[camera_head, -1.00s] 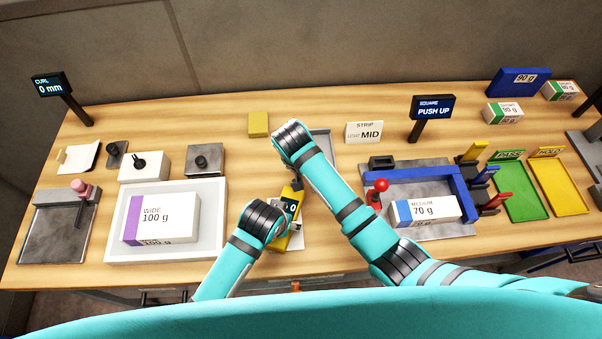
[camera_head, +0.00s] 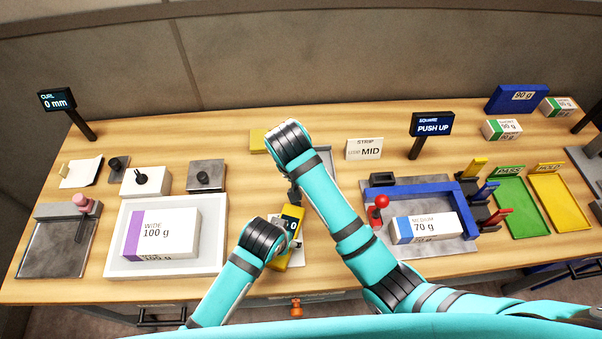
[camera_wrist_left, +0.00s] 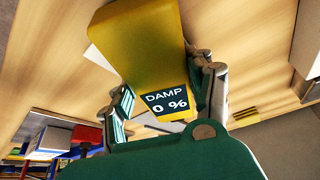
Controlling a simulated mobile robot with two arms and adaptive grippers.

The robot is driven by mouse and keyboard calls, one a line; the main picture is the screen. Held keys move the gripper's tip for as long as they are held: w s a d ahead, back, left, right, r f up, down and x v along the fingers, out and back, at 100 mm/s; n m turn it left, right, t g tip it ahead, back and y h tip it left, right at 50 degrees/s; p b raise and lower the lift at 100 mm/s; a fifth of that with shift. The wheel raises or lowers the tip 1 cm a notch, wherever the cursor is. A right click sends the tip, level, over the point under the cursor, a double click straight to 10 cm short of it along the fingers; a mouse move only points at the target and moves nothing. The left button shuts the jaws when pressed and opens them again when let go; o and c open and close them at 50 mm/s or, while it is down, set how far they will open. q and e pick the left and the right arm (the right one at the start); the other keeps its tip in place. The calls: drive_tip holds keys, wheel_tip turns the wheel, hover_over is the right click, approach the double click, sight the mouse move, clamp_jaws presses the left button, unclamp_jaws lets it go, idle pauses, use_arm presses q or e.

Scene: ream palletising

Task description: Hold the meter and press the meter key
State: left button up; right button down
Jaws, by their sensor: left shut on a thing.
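The yellow meter (camera_head: 291,212) is held near the front middle of the table in the head view.
Left of the meter, a WIDE 100 g ream (camera_head: 161,233) lies in a white tray (camera_head: 117,265). On the right, a MEDIUM 70 g ream (camera_head: 424,228) lies in a blue-fenced jig (camera_head: 410,181) beside a red-knobbed lever (camera_head: 381,201). A STRIP MID sign (camera_head: 365,149) stands behind.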

use_arm(q)
drive_tip(key=o, duration=1.4)
drive_tip(key=shift+c, duration=0.2)
drive_tip(key=shift+r, duration=0.1)
